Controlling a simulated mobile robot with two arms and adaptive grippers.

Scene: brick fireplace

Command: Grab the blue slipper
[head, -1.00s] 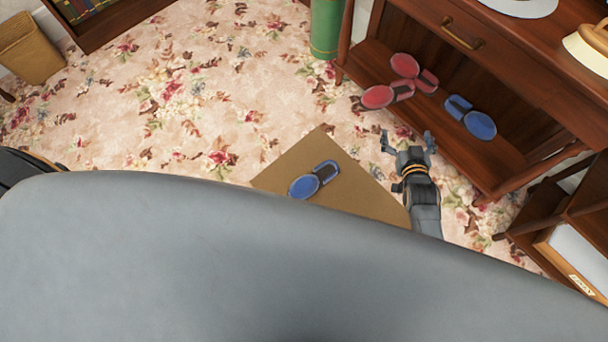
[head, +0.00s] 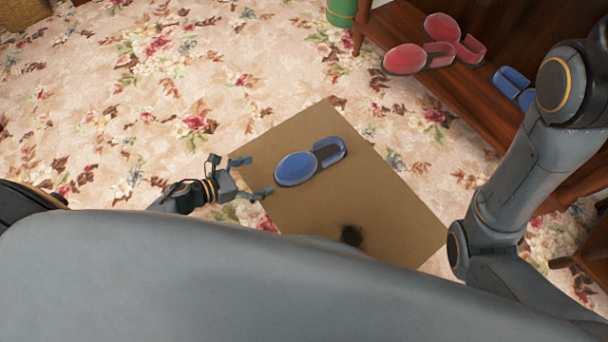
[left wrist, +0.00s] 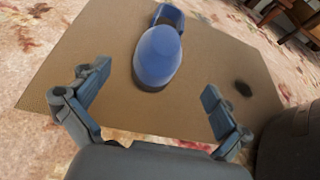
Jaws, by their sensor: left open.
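A blue slipper (head: 297,169) lies on a brown mat (head: 385,205) on the floor. In the head view its closed blue end points left and its dark opening points right. My left gripper (head: 256,176) is open and empty at the mat's left edge, just left of the slipper and apart from it. In the left wrist view the slipper (left wrist: 158,58) lies ahead, between and beyond the two spread fingers (left wrist: 148,98). Another blue slipper (head: 512,80) is on the wooden shelf at the right, partly hidden by my right arm. My right gripper is not visible.
Red slippers (head: 405,59) lie on the low shelf of the wooden table (head: 400,25). A green container (head: 341,12) stands beside it. A dark spot (head: 352,236) shows on the mat. Floral carpet (head: 130,110) at the left is clear.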

